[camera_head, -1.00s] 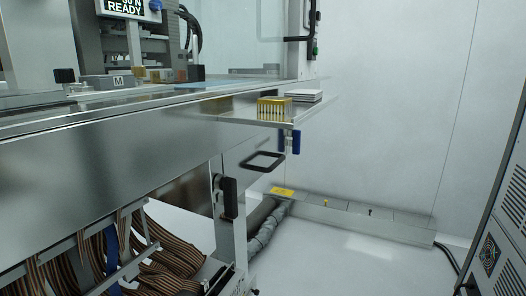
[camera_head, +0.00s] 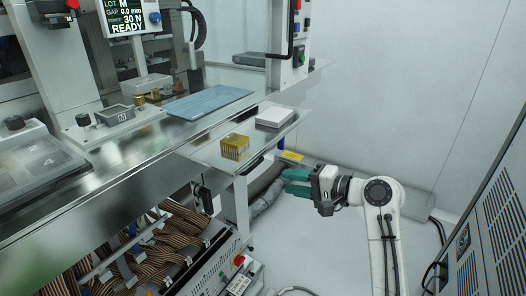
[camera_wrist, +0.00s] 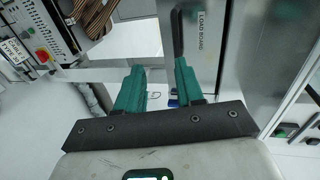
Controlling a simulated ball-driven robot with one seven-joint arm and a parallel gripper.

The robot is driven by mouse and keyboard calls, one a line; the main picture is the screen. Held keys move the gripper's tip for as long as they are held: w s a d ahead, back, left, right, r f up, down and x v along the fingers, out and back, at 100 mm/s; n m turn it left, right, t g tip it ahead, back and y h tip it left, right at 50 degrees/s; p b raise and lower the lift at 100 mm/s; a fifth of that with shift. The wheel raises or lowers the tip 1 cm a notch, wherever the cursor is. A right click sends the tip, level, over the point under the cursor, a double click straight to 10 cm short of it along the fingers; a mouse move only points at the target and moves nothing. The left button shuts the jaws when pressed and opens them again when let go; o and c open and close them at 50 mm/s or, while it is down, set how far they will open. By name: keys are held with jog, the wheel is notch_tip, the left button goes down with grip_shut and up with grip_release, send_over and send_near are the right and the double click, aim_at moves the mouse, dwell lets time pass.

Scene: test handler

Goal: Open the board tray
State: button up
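A metal front panel labelled "LOAD BOARD" (camera_wrist: 200,38) shows at the top of the wrist view. A long black handle (camera_wrist: 177,35) stands along it, just beyond the tip of the right-hand finger. My gripper (camera_wrist: 159,66) has two teal fingers spread apart with nothing between them. In the head view my gripper (camera_head: 286,181) reaches left, beside and below the shelf at the end of the metal bench. The labelled panel cannot be made out in the head view. I cannot tell whether the tray is open at all.
A gold pin block (camera_head: 235,148) and a white stack (camera_head: 274,117) sit on the end shelf (camera_head: 208,151). A blue mat (camera_head: 208,101) lies on the bench. Brown cables (camera_head: 160,240) hang below. A vented cabinet (camera_head: 490,240) stands at right. The floor between is open.

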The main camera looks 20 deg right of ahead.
aim_at(256, 166)
jog(key=shift+t, duration=0.3)
jog(key=x, duration=0.3)
jog(key=r+x, duration=0.1)
jog(key=x, duration=0.3)
jog(key=r+x, duration=0.1)
jog(key=x, duration=0.2)
jog(key=shift+w+a, duration=0.15)
jog(key=shift+w, duration=0.4)
jog(key=shift+c, duration=0.2)
grip_shut()
